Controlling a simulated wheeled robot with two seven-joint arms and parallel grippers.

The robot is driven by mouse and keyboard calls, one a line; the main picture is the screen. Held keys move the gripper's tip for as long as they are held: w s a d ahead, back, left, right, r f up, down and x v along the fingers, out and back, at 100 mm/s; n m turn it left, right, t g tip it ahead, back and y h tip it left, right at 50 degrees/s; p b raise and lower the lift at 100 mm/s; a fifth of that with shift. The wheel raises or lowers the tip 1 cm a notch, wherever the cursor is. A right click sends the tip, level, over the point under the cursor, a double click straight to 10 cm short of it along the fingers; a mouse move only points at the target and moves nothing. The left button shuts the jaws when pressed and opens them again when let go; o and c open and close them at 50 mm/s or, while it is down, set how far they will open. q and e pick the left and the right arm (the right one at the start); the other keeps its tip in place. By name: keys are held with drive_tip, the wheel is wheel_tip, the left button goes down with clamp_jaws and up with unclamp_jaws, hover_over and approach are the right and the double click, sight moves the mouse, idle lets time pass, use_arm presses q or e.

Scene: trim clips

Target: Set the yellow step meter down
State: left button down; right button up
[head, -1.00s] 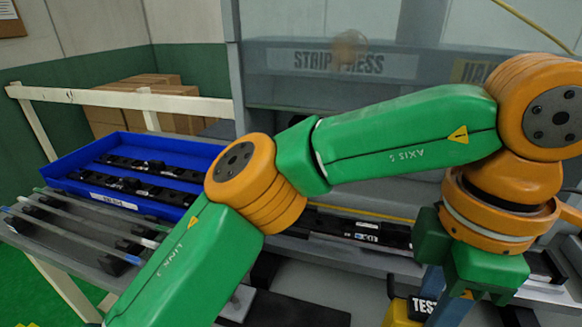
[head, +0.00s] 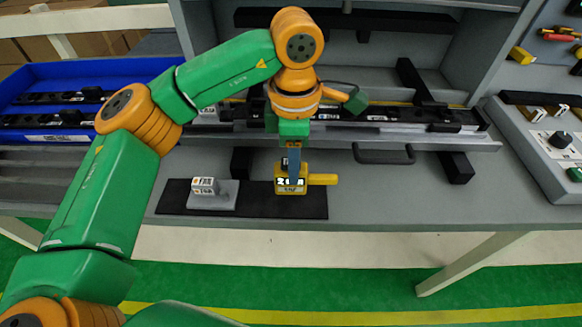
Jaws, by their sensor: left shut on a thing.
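The yellow step meter (head: 291,186) is a small boxy tool with a lit display and a yellow handle sticking out to the right. It is at the right part of a black mat (head: 250,204) on the grey bench. My left gripper (head: 293,160) points down over it and is shut on it. I cannot tell whether the meter's underside touches the mat. My right gripper is not in view.
A small grey block with a white label (head: 204,187) stands on the mat's left part. Behind is a rail fixture (head: 440,118) with black strips. A blue tray (head: 60,72) lies left, a control panel (head: 550,140) right.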

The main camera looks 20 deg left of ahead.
use_arm(q)
drive_tip(key=f, duration=0.3)
drive_tip(key=shift+w+a+f, duration=0.1)
drive_tip(key=shift+w+a, duration=0.1)
drive_tip(key=shift+w, duration=0.05)
drive_tip(key=shift+f, duration=0.35)
drive_tip(key=shift+f, duration=0.1)
drive_tip(key=shift+f, duration=0.15)
drive_tip(key=c, duration=0.5)
unclamp_jaws()
drive_tip(key=shift+r, duration=0.25)
wheel_tip(320, 180, up, 12)
drive_tip(key=shift+s+r+p, duration=0.1)
drive_tip(key=shift+p, duration=0.5)
